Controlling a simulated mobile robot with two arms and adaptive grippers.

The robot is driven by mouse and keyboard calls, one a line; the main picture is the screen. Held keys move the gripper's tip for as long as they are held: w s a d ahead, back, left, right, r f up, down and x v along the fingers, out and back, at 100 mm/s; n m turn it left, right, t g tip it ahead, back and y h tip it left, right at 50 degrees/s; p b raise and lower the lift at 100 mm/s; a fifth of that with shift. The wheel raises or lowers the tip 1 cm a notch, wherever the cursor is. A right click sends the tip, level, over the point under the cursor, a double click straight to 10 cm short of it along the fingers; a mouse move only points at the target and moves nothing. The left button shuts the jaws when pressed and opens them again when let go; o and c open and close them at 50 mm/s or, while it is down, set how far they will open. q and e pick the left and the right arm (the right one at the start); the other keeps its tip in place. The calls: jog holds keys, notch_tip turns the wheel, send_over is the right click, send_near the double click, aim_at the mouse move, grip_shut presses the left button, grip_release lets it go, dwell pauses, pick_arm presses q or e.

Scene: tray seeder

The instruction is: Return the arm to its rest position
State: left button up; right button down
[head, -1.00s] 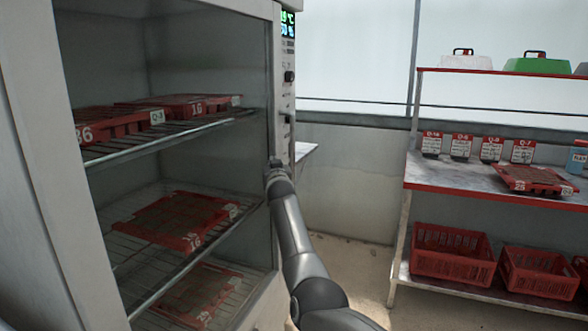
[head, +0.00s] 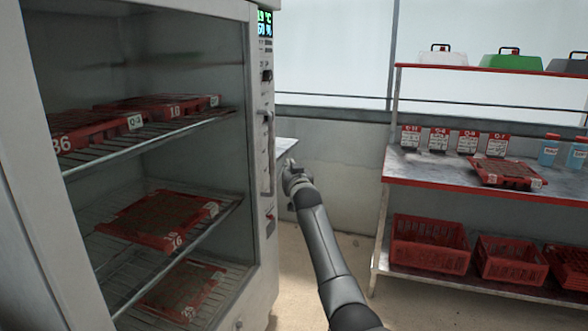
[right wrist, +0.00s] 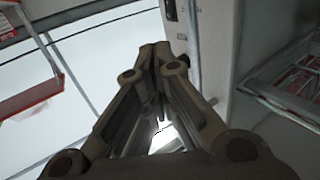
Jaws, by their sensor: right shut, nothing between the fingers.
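My right arm (head: 322,245) reaches up from the bottom of the head view. Its gripper (head: 292,168) is beside the front edge of the glass-fronted cabinet (head: 262,150), a little to the right of the control panel and apart from it in the picture. In the right wrist view the gripper (right wrist: 160,52) has its fingers together with nothing between them. The cabinet's pale side shows just beyond the fingertips there. My left gripper is in neither view.
The cabinet holds red seed trays (head: 160,222) on wire shelves. At the right stands a shelf unit (head: 385,190) with seed packets, blue bottles and a red tray (head: 505,174), with red crates (head: 430,243) below. Bare floor (head: 345,250) lies between cabinet and shelf unit.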

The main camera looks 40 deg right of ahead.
jog(key=shift+s+d, duration=0.2)
jog(key=shift+s, duration=0.25)
